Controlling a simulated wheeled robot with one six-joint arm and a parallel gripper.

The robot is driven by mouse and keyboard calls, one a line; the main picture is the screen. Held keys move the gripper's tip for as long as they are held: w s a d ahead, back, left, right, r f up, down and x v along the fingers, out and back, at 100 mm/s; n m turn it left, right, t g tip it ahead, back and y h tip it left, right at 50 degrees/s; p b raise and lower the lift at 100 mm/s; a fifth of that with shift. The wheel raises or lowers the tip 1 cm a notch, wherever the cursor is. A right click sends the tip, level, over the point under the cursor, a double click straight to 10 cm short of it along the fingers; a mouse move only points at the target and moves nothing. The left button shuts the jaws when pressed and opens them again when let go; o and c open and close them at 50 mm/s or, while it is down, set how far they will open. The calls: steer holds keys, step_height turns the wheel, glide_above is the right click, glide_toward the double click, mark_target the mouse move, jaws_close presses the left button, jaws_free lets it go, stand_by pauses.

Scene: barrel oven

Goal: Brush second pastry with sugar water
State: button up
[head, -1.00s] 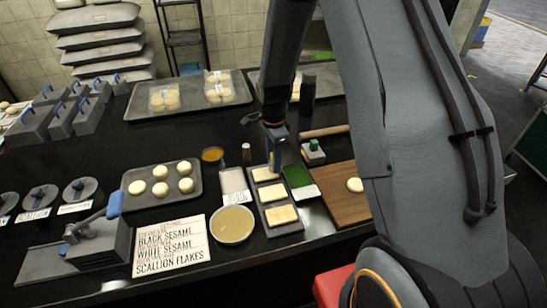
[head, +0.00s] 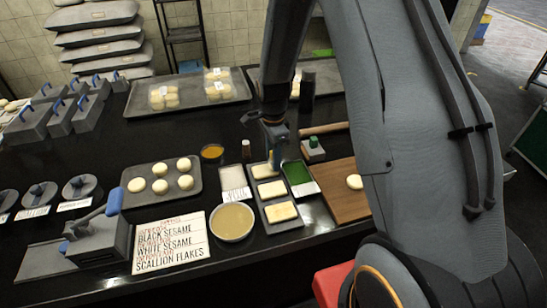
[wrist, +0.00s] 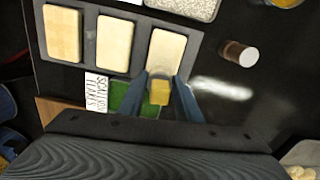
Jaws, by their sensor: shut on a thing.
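Three pale rectangular pastries lie in a row on a dark tray (head: 287,226): a far one (head: 264,171), the middle, second one (head: 271,190) and a near one (head: 281,212). In the wrist view they run from right (wrist: 167,52) through middle (wrist: 114,45) to left (wrist: 62,35). My gripper (head: 275,145) is shut on a yellow-ended tool, seemingly the brush (wrist: 160,92), beside the far pastry's edge. Whether it touches is unclear. A bowl of beige liquid (head: 232,222), possibly the sugar water, and a small amber bowl (head: 212,152) stand left of the tray.
A green flake container (head: 298,175) and wooden board (head: 343,200) are right of the tray. A pale container (head: 234,182), small bottle (head: 246,150) and dough tray (head: 163,195) are to the left. A rolling pin (head: 325,128) lies behind.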

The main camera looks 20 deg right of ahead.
steer(key=shift+f, duration=0.3)
steer(key=shift+a, duration=0.1)
stand_by(0.3)
steer(key=shift+a+r, duration=0.1)
steer(key=shift+a, duration=1.35)
steer(key=shift+a, duration=0.1)
steer(key=shift+a, duration=1.45)
steer(key=shift+d, duration=0.1)
